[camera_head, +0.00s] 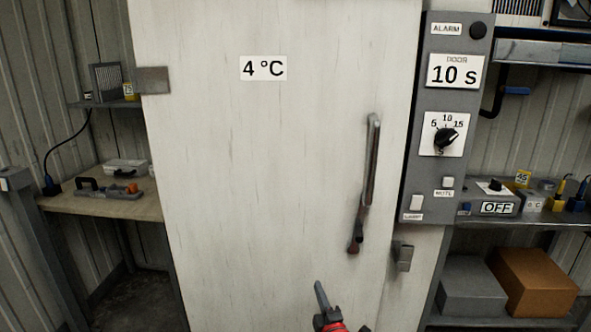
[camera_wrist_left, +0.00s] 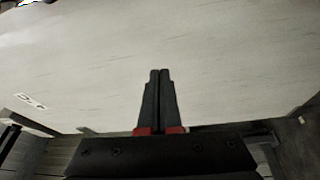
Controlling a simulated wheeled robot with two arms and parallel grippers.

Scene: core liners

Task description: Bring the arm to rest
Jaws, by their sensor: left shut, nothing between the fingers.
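My left gripper (camera_head: 322,298) shows at the bottom middle of the head view, in front of the lower part of a white door marked 4 °C. In the left wrist view its two dark fingers (camera_wrist_left: 160,76) are pressed together with nothing between them. The pale door surface (camera_wrist_left: 150,45) fills most of that view beyond the fingertips. The white door (camera_head: 250,180) looks shut in the head view. Its long metal handle (camera_head: 368,180) is above and to the right of the gripper, apart from it. My right gripper is in neither view.
A grey control panel (camera_head: 439,90) with a dial and buttons is right of the door. A metal latch piece (camera_head: 402,256) sits below it. A shelf at right holds a grey box (camera_head: 470,287) and a brown box (camera_head: 533,283). A workbench (camera_head: 120,206) with tools stands at left.

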